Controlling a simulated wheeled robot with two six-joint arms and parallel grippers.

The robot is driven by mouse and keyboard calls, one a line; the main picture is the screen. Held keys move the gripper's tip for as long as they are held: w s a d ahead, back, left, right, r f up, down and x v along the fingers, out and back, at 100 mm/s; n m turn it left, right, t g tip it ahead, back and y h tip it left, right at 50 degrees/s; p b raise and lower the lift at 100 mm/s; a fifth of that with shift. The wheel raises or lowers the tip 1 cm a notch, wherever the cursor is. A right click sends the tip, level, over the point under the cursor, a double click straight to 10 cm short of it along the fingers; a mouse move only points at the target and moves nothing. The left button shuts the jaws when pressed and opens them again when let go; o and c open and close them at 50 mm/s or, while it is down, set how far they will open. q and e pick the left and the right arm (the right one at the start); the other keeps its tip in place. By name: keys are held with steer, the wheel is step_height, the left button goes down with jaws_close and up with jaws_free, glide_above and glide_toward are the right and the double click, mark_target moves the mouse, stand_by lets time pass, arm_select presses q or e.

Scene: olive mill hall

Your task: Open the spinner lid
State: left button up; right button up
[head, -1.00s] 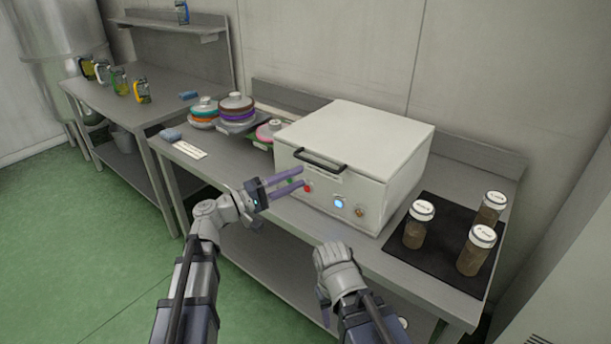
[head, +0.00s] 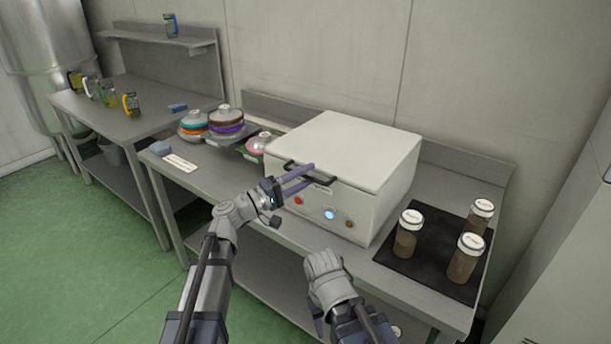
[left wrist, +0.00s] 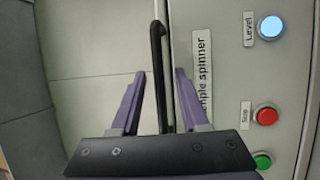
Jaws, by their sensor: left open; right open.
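The spinner (head: 330,215) is a white box on the steel bench, its flat lid (head: 345,150) down. A dark bar handle (head: 308,173) runs along the lid's front edge. My left gripper (head: 305,178) is open at the handle in the head view. In the left wrist view the handle (left wrist: 161,75) runs between the two purple fingers of that gripper (left wrist: 158,90); contact cannot be told. The label (left wrist: 207,75) and a lit blue button (left wrist: 270,27) are on the spinner's front. My right gripper (head: 318,322) is low in front of the bench, mostly hidden by its own wrist.
Several capped brown jars (head: 408,235) stand on a black mat (head: 430,262) right of the spinner. A second bench (head: 120,125) with jugs stands farther left.

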arm_select(q)
steer(key=shift+c, duration=0.4)
jaws_close()
stand_by(1.0)
